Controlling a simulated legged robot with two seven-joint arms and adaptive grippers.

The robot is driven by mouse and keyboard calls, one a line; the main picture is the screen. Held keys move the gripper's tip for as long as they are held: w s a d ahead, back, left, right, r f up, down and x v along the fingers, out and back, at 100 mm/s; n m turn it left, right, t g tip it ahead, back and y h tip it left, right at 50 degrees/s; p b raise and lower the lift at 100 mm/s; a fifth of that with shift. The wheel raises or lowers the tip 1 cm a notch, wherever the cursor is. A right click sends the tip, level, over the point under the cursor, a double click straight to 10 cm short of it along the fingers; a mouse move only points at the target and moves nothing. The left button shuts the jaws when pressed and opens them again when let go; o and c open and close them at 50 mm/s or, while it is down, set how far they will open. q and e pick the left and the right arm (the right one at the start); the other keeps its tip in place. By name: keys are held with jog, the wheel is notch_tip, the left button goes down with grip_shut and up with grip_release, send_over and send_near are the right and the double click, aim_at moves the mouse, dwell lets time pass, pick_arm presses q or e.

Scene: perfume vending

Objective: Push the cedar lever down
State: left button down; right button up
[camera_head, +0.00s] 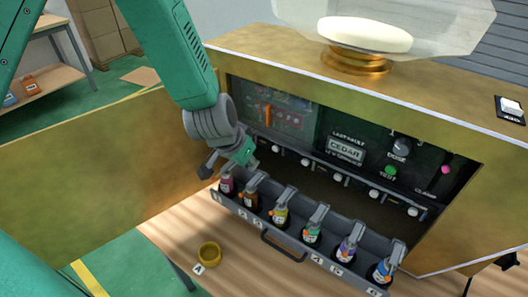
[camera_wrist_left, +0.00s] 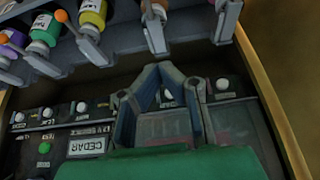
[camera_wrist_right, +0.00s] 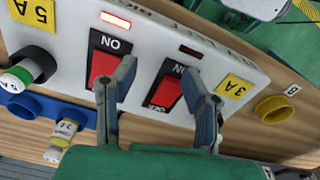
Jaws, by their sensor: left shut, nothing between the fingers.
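A CEDAR label (camera_head: 346,149) is on the dark panel inside the gold machine; it also shows in the left wrist view (camera_wrist_left: 88,145). In front, a grey rack (camera_head: 290,236) holds a row of several coloured bottles, with grey levers ending in orange knobs. I cannot tell which lever is cedar's. My left gripper (camera_head: 225,165) is over the left end of the row, by the magenta bottle (camera_head: 227,184). In the left wrist view its fingers are shut and empty, near a grey lever (camera_wrist_left: 155,35); contact is unclear. My right gripper (camera_wrist_right: 157,75) is open before two red switches.
The red switches (camera_wrist_right: 103,68) sit on a white panel with yellow 5A and 3A tags. A gold ring (camera_head: 208,254) marked A lies on the wooden table. An open gold door (camera_head: 90,165) stands at left. A glass bowl (camera_head: 430,20) tops the machine.

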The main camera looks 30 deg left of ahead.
pick_arm(q)
jog(key=p+v, duration=0.8)
jog(key=v, duration=0.2)
jog(key=shift+w+r, duration=0.3)
jog(key=shift+r, duration=0.15)
